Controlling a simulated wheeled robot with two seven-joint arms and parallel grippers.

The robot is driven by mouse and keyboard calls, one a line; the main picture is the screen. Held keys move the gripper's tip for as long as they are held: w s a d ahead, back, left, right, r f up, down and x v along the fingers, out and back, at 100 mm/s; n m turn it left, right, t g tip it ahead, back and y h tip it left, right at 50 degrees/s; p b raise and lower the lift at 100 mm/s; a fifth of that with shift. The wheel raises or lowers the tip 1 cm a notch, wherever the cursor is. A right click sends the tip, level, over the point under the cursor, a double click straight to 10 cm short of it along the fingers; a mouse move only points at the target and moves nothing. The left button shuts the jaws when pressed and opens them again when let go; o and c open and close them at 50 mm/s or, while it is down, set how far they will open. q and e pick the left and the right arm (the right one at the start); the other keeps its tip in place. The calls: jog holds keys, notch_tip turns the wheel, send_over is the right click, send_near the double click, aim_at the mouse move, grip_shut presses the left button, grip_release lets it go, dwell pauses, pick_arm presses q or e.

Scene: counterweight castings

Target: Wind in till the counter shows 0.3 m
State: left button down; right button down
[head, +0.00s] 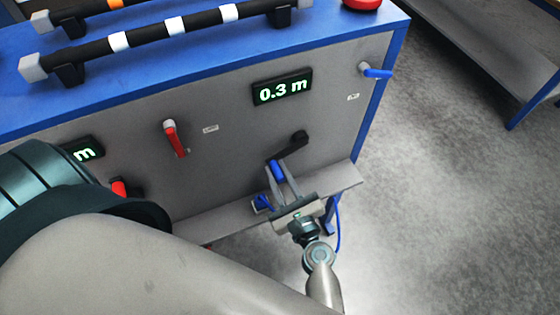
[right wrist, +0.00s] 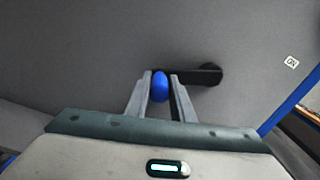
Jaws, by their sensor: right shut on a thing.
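The counter (head: 282,91) on the grey panel shows 0.3 m in green digits. Below it is a black crank arm (head: 292,145) with a blue handle knob (head: 278,171). My right gripper (head: 277,170) is shut on the blue knob, with a finger on each side of it. In the right wrist view the blue knob (right wrist: 160,86) sits between the two fingers, and the black crank arm (right wrist: 200,75) runs to the right from it to its pivot. My left gripper is not in view.
A red lever (head: 175,138) hangs left of the counter and a blue lever (head: 376,72) sticks out at upper right. A second counter (head: 85,153) is partly hidden behind my arm. Black bars with white bands (head: 170,30) lie on the blue top. Open floor (head: 440,200) lies to the right.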

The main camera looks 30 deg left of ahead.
jog(key=shift+a+r, duration=0.1)
jog(key=shift+r, duration=0.2)
jog(key=c, duration=1.5)
grip_release()
jog(key=shift+s, duration=0.1)
jog(key=shift+c, duration=0.2)
jog(key=shift+f, duration=0.1)
jog(key=shift+s+d+f, duration=0.1)
jog(key=shift+s+d, duration=0.2)
jog(key=shift+d, duration=0.25)
jog(key=b+v, duration=0.4)
jog(key=v, duration=1.2)
jog(key=shift+s, duration=0.2)
